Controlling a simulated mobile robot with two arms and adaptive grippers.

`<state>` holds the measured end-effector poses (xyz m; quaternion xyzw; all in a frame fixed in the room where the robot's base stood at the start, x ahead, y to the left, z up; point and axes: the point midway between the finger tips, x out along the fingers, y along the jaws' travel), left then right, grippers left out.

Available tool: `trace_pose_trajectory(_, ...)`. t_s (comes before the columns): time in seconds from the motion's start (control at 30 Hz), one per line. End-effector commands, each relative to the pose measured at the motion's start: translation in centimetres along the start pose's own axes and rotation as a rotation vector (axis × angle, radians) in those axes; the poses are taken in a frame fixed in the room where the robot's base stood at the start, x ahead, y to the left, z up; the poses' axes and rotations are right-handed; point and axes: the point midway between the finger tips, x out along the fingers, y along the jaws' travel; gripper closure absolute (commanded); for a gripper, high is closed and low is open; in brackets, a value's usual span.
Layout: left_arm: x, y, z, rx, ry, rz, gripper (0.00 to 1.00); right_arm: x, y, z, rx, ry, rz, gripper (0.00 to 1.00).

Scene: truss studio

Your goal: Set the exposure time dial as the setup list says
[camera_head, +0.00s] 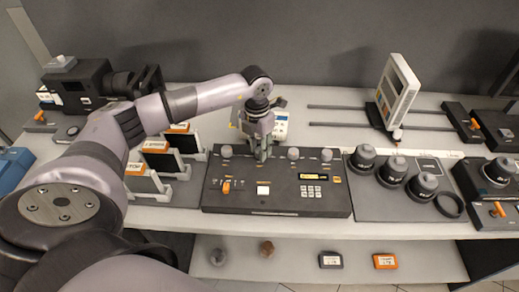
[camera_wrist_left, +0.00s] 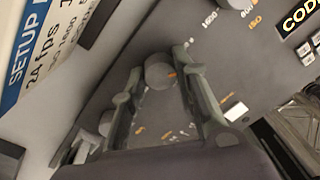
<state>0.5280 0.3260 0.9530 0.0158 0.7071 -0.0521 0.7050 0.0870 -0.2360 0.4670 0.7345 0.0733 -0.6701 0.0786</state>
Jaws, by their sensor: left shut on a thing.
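The dark control panel (camera_head: 275,198) lies on the bench with a row of grey dials along its back edge. My left gripper (camera_head: 263,154) reaches down onto the second dial from the left. The small marks around this dial are too blurred to read. The setup list (camera_wrist_left: 35,55) shows partly in the left wrist view, with "24 fps" and "ISO 1600" readable. The list (camera_head: 281,124) stands behind the panel. My right gripper is not in view.
Another dial (camera_head: 293,154), marked ISO in the wrist view, is close to the held one. An orange lever (camera_head: 227,187) and several buttons sit on the panel. Film holders (camera_head: 150,180) stand left; grey lens pieces (camera_head: 391,170) stand right. A lower shelf (camera_head: 300,255) holds small items.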

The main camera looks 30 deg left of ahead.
Motion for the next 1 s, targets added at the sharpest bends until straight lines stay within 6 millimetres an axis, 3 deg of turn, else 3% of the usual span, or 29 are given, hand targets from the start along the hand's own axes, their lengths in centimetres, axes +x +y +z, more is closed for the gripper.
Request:
trace_pose_trajectory(0.5,-0.03,0.00,-0.01,-0.376,-0.022,0.001,1.00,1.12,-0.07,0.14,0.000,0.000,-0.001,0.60)
trace_pose_trajectory(1.0,-0.11,0.01,0.00,-0.468,-0.027,0.001,1.00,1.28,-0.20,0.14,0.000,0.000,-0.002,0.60)
